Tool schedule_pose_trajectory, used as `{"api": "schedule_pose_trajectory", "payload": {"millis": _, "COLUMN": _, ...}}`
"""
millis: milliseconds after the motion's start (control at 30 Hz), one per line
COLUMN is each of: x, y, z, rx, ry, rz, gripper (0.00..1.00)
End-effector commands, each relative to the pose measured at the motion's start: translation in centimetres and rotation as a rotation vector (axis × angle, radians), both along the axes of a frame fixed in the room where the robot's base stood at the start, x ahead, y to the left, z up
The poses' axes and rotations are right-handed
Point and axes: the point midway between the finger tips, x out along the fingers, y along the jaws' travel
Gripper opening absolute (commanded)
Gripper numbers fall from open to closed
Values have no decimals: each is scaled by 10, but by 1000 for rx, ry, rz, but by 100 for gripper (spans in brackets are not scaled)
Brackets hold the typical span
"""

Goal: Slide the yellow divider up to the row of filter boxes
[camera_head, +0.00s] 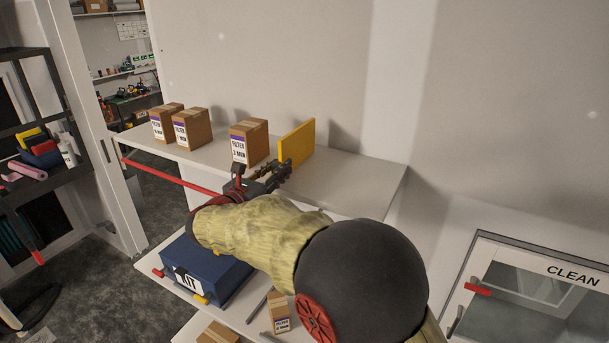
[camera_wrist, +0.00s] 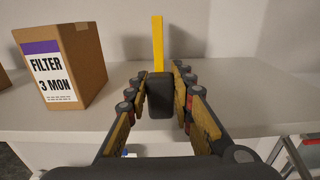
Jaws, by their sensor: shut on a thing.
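The yellow divider (camera_head: 297,142) stands upright on the white shelf, to the right of the filter boxes. In the wrist view the divider (camera_wrist: 157,40) shows edge-on, with a dark block (camera_wrist: 160,98) at its near edge. My gripper (camera_wrist: 161,76) has its fingers on both sides of this block and is shut on it; the gripper (camera_head: 284,168) is at the divider's front in the head view. The nearest filter box (camera_head: 249,143), marked 3 MON in the wrist view (camera_wrist: 72,68), stands left of the divider with a gap between them. Two more filter boxes (camera_head: 192,128) (camera_head: 166,122) stand farther left.
The white shelf (camera_head: 352,180) is bare right of the divider, with a wall behind. A red bar (camera_head: 165,176) runs along its front left. Below are a blue kit box (camera_head: 222,268) and a small box (camera_head: 279,312). A CLEAN cabinet (camera_head: 560,270) is at right.

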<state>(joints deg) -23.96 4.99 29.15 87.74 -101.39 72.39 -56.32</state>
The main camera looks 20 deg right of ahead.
Motion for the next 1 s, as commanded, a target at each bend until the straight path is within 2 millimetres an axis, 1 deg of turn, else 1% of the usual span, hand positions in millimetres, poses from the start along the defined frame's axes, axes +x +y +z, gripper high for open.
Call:
{"api": "schedule_pose_trajectory", "payload": {"millis": 33, "x": 9, "y": 9, "z": 1, "rx": -1, "ry": -1, "rz": 2, "gripper": 0}}
{"api": "schedule_pose_trajectory", "payload": {"millis": 100, "x": 18, "y": 18, "z": 1, "rx": -1, "ry": -1, "rz": 2, "gripper": 0}}
{"api": "schedule_pose_trajectory", "payload": {"millis": 200, "x": 29, "y": 29, "z": 1, "rx": 0, "ry": 0, "rz": 1, "gripper": 0}}
{"api": "schedule_pose_trajectory", "payload": {"millis": 333, "x": 38, "y": 38, "z": 0, "rx": 1, "ry": 1, "rz": 1, "gripper": 0}}
{"api": "schedule_pose_trajectory", "payload": {"millis": 500, "x": 44, "y": 44, "z": 0, "rx": 0, "ry": 0, "rz": 0, "gripper": 0}}
{"api": "schedule_pose_trajectory", "payload": {"millis": 867, "x": 45, "y": 44, "z": 0, "rx": 0, "ry": 0, "rz": 0, "gripper": 0}}
{"api": "schedule_pose_trajectory", "payload": {"millis": 900, "x": 45, "y": 44, "z": 0, "rx": -1, "ry": 1, "rz": 0, "gripper": 24}}
{"api": "schedule_pose_trajectory", "payload": {"millis": 1000, "x": 44, "y": 44, "z": 0, "rx": 0, "ry": 0, "rz": 0, "gripper": 30}}
